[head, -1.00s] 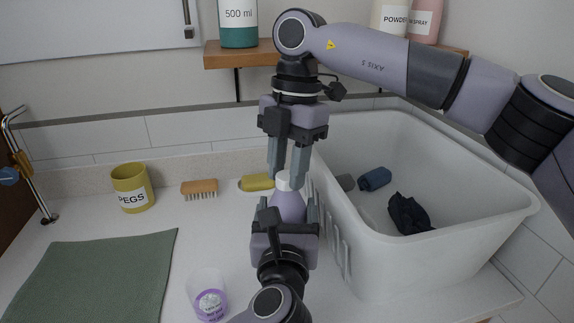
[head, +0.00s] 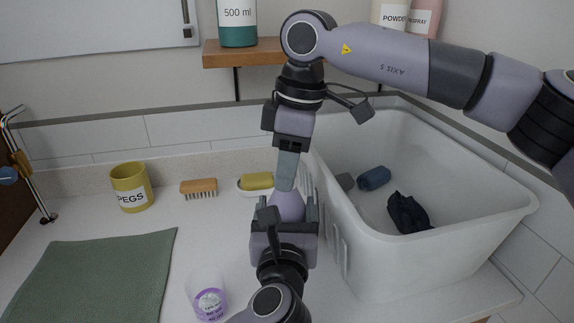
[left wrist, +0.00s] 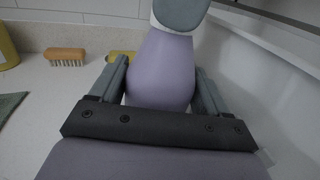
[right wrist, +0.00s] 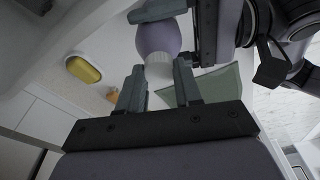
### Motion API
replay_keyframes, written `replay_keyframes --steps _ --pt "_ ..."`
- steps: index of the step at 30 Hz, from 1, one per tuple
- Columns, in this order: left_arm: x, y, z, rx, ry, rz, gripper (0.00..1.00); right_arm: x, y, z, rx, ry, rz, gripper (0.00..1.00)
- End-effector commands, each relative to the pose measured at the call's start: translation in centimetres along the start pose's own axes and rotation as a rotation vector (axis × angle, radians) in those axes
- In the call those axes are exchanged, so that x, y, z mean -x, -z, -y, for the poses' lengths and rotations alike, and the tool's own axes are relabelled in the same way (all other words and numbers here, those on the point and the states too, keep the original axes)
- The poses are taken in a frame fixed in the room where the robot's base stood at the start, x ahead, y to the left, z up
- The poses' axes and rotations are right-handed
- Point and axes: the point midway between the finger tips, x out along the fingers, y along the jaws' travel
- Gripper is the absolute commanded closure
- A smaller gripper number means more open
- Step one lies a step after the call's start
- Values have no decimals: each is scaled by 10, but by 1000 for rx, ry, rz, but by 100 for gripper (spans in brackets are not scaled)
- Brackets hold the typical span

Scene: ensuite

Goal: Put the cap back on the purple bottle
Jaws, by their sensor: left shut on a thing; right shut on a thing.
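My right gripper (head: 285,185) comes down from above and is shut on the white cap (right wrist: 158,72) at the bottle's top. In the head view the fingers hide the cap. Only a white rim shows below a grey fingertip in the left wrist view. Whether the cap is fully seated cannot be told.
The white basin (head: 350,240) is close on the right, with dark cloths (head: 408,212) inside. A clear cup (head: 207,295), green mat (head: 95,275), PEGS pot (head: 131,188), brush (head: 198,187) and yellow soap (head: 257,181) are on the counter. A wooden shelf (head: 250,53) hangs behind.

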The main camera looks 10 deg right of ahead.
Motion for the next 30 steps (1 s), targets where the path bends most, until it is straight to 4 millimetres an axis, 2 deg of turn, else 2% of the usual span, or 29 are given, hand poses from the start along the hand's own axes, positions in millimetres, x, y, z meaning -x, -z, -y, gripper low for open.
replay_keyframes --steps 2,3,5,15,24,30 --pt "0 1 0 -1 0 -3 100 1 0 0 1 -1 -2 94" --pt "0 1 0 -1 0 -3 100 1 0 0 2 0 -2 56" --pt "0 1 0 -1 0 -3 100 1 0 0 2 0 -2 40" --pt "0 1 0 -1 0 -3 100 3 1 0 3 0 0 40" --pt "0 1 0 -1 0 -3 100 38 6 0 2 -2 -1 40" --pt "0 1 0 -1 0 -2 100 45 7 0 3 2 0 40"
